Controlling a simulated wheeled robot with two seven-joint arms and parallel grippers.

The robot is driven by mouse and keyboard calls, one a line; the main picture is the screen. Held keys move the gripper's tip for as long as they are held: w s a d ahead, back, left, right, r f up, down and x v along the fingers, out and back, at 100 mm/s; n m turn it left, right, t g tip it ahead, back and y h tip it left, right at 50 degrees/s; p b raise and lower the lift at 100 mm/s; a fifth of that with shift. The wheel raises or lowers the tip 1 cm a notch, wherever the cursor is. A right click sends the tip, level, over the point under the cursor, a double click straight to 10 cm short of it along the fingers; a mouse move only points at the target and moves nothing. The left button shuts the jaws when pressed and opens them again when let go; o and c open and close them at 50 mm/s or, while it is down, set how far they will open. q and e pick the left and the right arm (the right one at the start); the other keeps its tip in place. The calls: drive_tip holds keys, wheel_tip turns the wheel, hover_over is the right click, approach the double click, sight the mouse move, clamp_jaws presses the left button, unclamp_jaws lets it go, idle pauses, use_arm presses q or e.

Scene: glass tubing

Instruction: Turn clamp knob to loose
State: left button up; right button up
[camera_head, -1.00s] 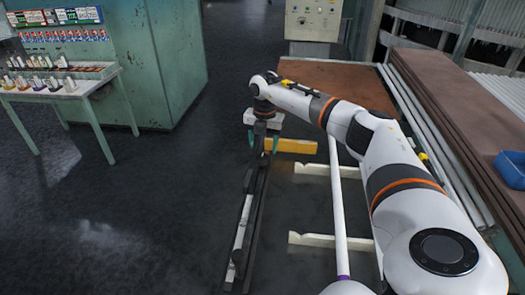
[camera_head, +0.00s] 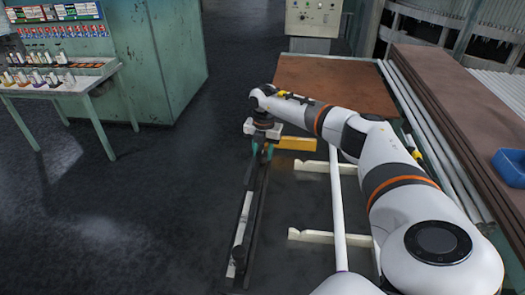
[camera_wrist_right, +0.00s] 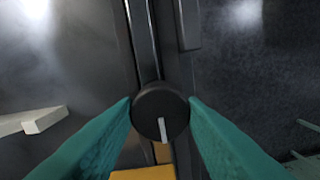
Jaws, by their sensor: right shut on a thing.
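The clamp knob (camera_wrist_right: 160,111) is a round black disc with a short white line that points down in the right wrist view. It sits between the two teal fingers of my right gripper (camera_wrist_right: 161,100), which are shut on it from both sides. In the head view my right gripper (camera_head: 262,151) points down at the far end of a long dark rail (camera_head: 262,205). The knob is hidden there by the gripper. My left gripper is not in view.
A yellow block (camera_head: 295,144) lies just right of my right gripper. A white tube (camera_head: 338,205) runs over pale notched supports (camera_head: 310,237) right of the rail. The floor left of the rail is clear.

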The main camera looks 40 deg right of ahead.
drive_tip(key=n, duration=0.4)
drive_tip(key=shift+b, duration=0.35)
drive_tip(key=n+b, duration=0.1)
drive_tip(key=n, duration=0.3)
drive_tip(key=shift+w+n, duration=0.1)
drive_tip(key=shift+n, duration=0.2)
drive_tip(key=n, duration=0.4)
drive_tip(key=shift+b, duration=0.4)
drive_tip(key=shift+r+n+b, duration=0.1)
drive_tip(key=shift+n+b, duration=0.25)
drive_tip(key=shift+n, duration=2.05)
drive_tip(key=o, duration=1)
